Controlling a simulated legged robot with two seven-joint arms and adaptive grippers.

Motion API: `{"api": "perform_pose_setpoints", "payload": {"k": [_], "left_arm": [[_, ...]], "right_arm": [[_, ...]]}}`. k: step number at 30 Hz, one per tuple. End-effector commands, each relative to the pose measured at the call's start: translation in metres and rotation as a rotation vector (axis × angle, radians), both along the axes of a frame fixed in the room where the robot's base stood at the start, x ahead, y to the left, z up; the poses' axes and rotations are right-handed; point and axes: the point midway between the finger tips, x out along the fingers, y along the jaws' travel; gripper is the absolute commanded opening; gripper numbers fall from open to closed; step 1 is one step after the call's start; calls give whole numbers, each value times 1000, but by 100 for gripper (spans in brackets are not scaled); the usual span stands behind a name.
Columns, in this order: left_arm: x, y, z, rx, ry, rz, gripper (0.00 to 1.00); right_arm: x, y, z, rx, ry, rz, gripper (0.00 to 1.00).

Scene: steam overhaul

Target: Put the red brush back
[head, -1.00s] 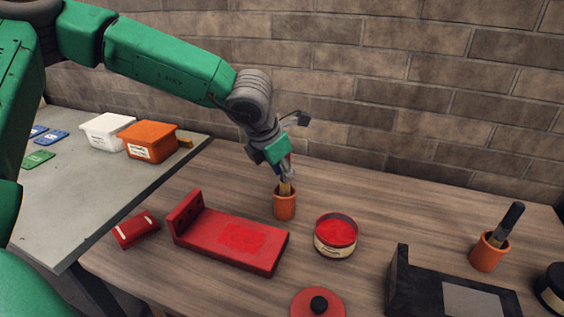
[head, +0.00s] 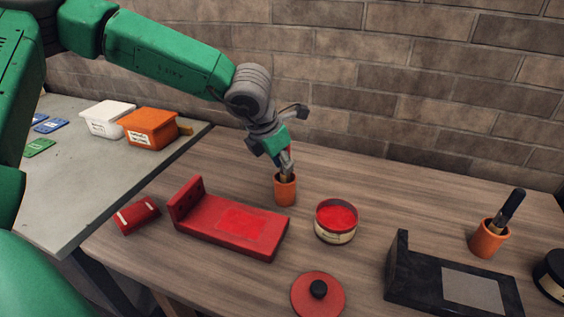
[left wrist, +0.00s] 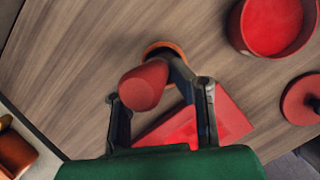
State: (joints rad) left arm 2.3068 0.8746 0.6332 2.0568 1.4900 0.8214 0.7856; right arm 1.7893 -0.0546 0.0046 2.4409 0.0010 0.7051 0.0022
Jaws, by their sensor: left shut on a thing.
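My left gripper (head: 286,163) is shut on the red brush, just above an orange cup (head: 285,192) on the wooden table. The brush's red handle (left wrist: 143,87) stands between the fingers in the left wrist view. In the head view the brush's lower part goes into the cup's mouth, and its tip is hidden inside. The fingers cover most of the handle there. In the left wrist view the cup's rim (left wrist: 163,46) shows partly behind the handle and a finger. My right gripper is not in view.
A red stand (head: 255,250) and an open red tin (head: 336,231) flank the cup. A red lid (head: 318,296) lies in front. At right are a black stand (head: 398,268) and another orange cup (head: 486,240) with a black-handled brush. A brick wall is behind.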

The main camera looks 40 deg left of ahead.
Motion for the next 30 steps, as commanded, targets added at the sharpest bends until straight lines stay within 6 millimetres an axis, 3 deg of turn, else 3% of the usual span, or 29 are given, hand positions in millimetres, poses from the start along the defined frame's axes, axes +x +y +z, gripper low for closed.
{"api": "perform_pose_setpoints", "payload": {"k": [7, 8, 9, 10, 22, 30], "left_arm": [[0, 1, -6, -1, -1, 1, 0], [0, 1, -5, -1, -1, 1, 26], [0, 1, -5, -1, -1, 1, 40], [0, 1, -5, -1, -1, 1, 43], [-2, 1, 2, -1, -1, 1, 43], [-21, 5, 50, -3, -6, 2, 43]], "right_arm": [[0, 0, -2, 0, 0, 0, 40], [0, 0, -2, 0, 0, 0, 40], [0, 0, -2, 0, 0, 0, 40], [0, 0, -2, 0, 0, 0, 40], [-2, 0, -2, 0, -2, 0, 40], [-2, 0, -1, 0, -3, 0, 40]]}}
